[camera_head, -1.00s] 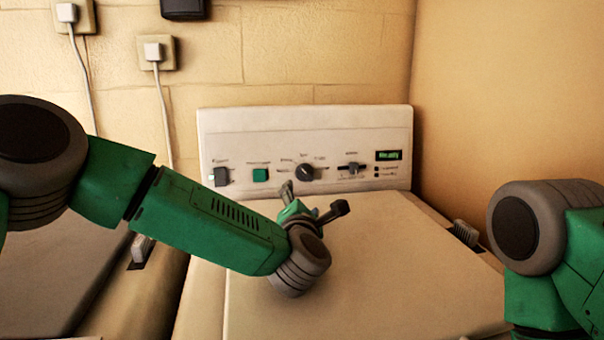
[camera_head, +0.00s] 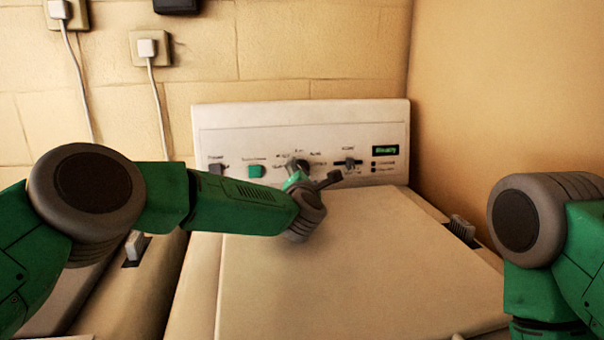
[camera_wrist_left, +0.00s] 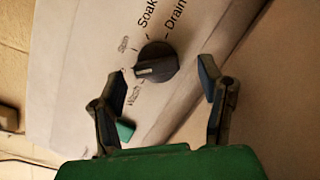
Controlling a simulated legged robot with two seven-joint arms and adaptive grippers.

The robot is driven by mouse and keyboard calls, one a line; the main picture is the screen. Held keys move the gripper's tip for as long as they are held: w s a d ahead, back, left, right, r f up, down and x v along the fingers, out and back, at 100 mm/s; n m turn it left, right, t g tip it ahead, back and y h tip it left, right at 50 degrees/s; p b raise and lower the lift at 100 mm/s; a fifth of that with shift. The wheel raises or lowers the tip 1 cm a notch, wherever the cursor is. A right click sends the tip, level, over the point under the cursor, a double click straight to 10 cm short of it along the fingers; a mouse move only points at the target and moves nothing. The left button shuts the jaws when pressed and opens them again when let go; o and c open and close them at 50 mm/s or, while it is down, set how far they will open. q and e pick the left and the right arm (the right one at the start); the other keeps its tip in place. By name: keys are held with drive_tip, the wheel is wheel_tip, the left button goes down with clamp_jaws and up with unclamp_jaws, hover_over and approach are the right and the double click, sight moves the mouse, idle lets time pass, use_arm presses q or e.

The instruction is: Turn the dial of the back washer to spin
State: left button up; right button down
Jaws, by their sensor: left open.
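The back washer (camera_head: 350,275) is cream, with an upright control panel (camera_head: 230,120) against the wall. Its round dark dial (camera_head: 299,164) is partly hidden by my left gripper in the head view. In the left wrist view, the dial (camera_wrist_left: 157,62) has a pale pointer line on its left side, directed between a blurred upper-left label and "Wash". "Soak" and "Drain" are printed above it. My left gripper (camera_wrist_left: 162,78) is open, its two fingers on either side of the dial's near side with gaps; contact is not visible. My right gripper is out of view.
Plugged sockets (camera_head: 150,47) are on the wall. My right arm is at the right edge.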

use_arm(q)
drive_tip(key=shift+w+d, duration=0.25)
drive_tip(key=shift+w, duration=0.45)
drive_tip(key=shift+w+a, duration=0.25)
drive_tip(key=shift+a, duration=0.4)
drive_tip(key=shift+d, duration=0.15)
drive_tip(key=c, duration=1.2)
drive_tip(key=shift+o, duration=0.3)
drive_tip(key=shift+d, duration=0.15)
